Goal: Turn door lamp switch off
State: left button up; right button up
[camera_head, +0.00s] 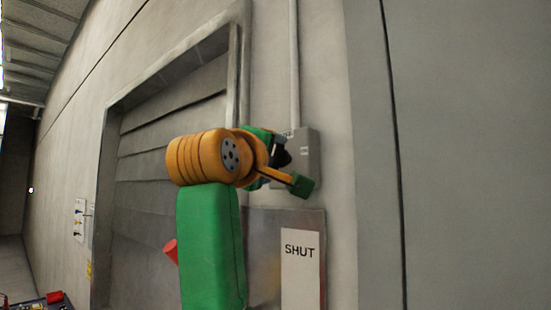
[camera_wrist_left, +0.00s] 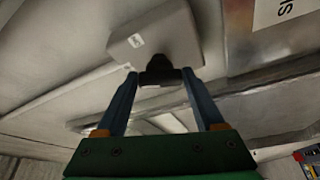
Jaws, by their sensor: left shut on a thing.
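The door lamp switch is a grey box (camera_head: 311,152) on the wall, under a vertical conduit. It fills the upper middle of the left wrist view (camera_wrist_left: 158,35), with a small label on its face. A dark switch lever (camera_wrist_left: 158,70) stands out from the box's edge. My left gripper (camera_wrist_left: 160,78) is at the box, with its two blue fingers closing in on either side of the dark lever and shut on it. In the head view my left gripper (camera_head: 280,155) is largely hidden by my own wrist. My right gripper does not show.
A metal panel with a "SHUT" sign (camera_head: 300,268) is below the switch box. A grey slatted door (camera_head: 150,205) in a metal frame is to the left. A small wall panel (camera_head: 79,221) is farther left. The wall right of the box is bare.

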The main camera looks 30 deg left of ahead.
pick_arm(q)
jog(key=shift+r+n+g, duration=0.15)
jog(key=shift+n+g, duration=0.65)
jog(key=shift+n, duration=1.3)
jog(key=o, duration=1.1)
jog(key=shift+o, duration=1.4)
jog(key=shift+s, duration=0.1)
jog(key=shift+s+a, duration=0.2)
jog(key=shift+s, duration=0.15)
jog(key=b+v, duration=0.3)
jog(key=v, duration=0.3)
jog(key=shift+s, duration=0.3)
